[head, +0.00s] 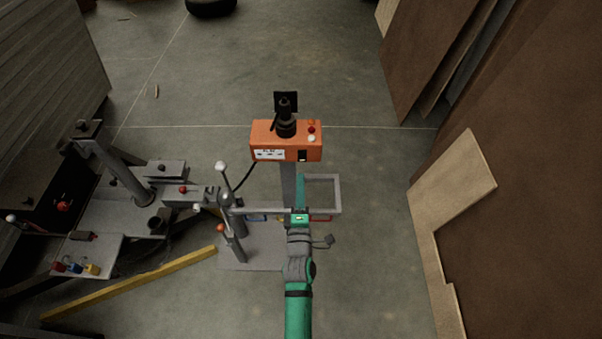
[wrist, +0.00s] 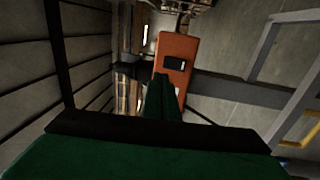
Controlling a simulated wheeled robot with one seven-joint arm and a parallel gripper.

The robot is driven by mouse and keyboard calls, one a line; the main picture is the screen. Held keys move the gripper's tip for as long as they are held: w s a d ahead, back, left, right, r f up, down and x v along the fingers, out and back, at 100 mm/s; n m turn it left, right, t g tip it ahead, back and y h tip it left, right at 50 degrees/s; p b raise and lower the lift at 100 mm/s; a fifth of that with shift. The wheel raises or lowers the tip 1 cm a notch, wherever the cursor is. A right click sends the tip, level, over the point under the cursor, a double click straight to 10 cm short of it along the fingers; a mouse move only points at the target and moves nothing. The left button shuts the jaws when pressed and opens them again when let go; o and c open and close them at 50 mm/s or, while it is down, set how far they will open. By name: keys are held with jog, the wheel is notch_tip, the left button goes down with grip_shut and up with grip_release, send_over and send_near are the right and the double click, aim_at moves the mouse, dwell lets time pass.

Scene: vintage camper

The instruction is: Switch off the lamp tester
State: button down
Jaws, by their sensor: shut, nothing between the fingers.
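The lamp tester (head: 270,143) is an orange box on a grey post, with a black lamp-like part on top. Its front has a white label at the left and a black rocker switch (head: 302,155) at the right. In the wrist view the orange box (wrist: 172,46) stands ahead, with the dark switch (wrist: 175,63) in a pale frame. My green gripper (wrist: 161,80) is shut and empty, its fingertips just below the switch in that view. In the head view my gripper (head: 301,180) is below the box; I cannot tell whether it touches. The switch's position is too small to read.
A grey machine bench (head: 115,222) with levers and knobs stands at the left. A yellow beam (head: 140,285) lies on the floor. A grey rectangular frame (head: 338,190) stands beside the post. Brown boards (head: 530,210) lean at the right.

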jog(key=shift+s+a+r, duration=0.1)
jog(key=shift+s+r, duration=0.05)
jog(key=shift+s, duration=1.1)
jog(key=shift+s+r, duration=0.15)
jog(key=shift+s, duration=1.1)
jog(key=shift+w, duration=0.1)
jog(key=s+f+m+g, duration=0.3)
jog(key=s+m, duration=0.5)
jog(key=s, duration=1)
jog(key=s+d+r+m, duration=0.1)
jog(key=s+r+m, duration=0.1)
jog(key=s+m, duration=0.3)
jog(key=s+d+r+m+g, duration=0.1)
jog(key=s+m, duration=0.4)
jog(key=s, duration=0.7)
jog(key=shift+s+r, duration=0.25)
jog(key=shift+r, duration=0.6)
jog(key=shift+d, duration=0.1)
